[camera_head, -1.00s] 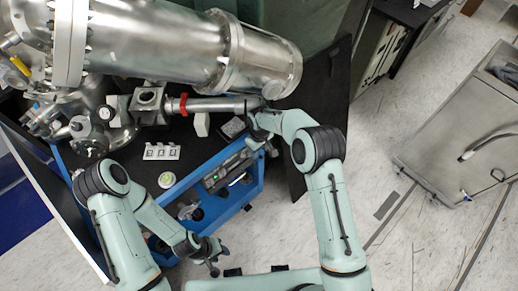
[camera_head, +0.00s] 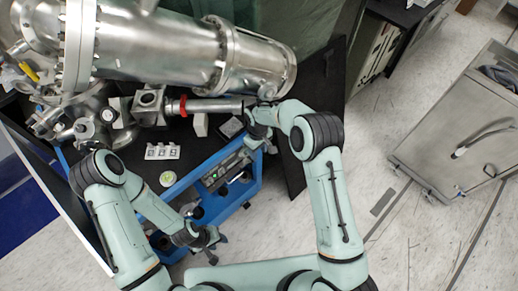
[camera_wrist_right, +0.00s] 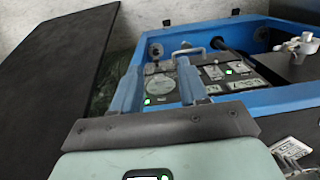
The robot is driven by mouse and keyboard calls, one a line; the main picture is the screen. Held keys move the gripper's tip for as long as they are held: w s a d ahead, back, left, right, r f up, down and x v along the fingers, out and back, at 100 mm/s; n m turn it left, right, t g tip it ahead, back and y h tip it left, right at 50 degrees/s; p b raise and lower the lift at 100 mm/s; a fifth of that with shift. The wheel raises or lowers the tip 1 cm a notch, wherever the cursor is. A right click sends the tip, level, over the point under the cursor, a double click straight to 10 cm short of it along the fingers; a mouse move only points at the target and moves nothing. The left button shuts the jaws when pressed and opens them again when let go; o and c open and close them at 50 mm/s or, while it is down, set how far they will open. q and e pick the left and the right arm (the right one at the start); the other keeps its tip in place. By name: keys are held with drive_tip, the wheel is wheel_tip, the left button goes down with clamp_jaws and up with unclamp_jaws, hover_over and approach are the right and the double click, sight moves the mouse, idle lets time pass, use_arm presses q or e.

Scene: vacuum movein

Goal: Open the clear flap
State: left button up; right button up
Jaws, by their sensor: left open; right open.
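I cannot clearly make out the clear flap in either view. In the right wrist view, a panel with a round gauge and small green lights (camera_wrist_right: 230,68) sits inside a blue frame, and a thin grey handle (camera_wrist_right: 188,50) stands at its far side. My right gripper (camera_wrist_right: 160,66) is open over the panel, its two fingers apart with nothing visibly held. In the head view, my right gripper (camera_head: 262,142) is at the right end of the blue frame, partly hidden by its own arm. My left gripper (camera_head: 210,246) is open and empty in front of the frame.
A blue-framed cart (camera_head: 240,197) carries a large steel chamber (camera_head: 190,48) and a tube with a red ring (camera_head: 215,105). A small white block piece (camera_head: 162,151) and a round green-white item (camera_head: 167,179) lie on its top. A black panel (camera_wrist_right: 50,75) stands beside the frame.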

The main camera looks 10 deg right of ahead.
use_arm(q)
drive_tip(key=shift+w+r, duration=0.35)
drive_tip(key=shift+w, duration=0.1)
use_arm(e)
drive_tip(key=w+r+t, duration=0.1)
drive_tip(key=w+r, duration=0.2)
drive_tip(key=r, duration=0.2)
drive_tip(key=shift+w+a+r, duration=0.25)
drive_tip(key=shift+w+r, duration=0.1)
drive_tip(key=shift+r, duration=0.05)
drive_tip(key=s+d+f+m+g+y+b, duration=0.1)
drive_tip(key=s+d+f+m+y+b, duration=0.25)
drive_tip(key=s+f, duration=1.45)
use_arm(q)
drive_tip(key=s+f, duration=0.4)
drive_tip(key=s, duration=0.1)
drive_tip(key=shift+f, duration=0.3)
use_arm(e)
drive_tip(key=s+d+f+m, duration=0.1)
drive_tip(key=s+m, duration=0.3)
drive_tip(key=s, duration=0.5)
drive_tip(key=s+d+f+m, duration=0.2)
drive_tip(key=s+m, duration=0.2)
drive_tip(key=s, duration=0.6)
drive_tip(key=shift+f, duration=0.2)
use_arm(q)
drive_tip(key=shift+a, duration=0.2)
use_arm(e)
drive_tip(key=shift+w+a, duration=0.1)
drive_tip(key=shift+w, duration=0.05)
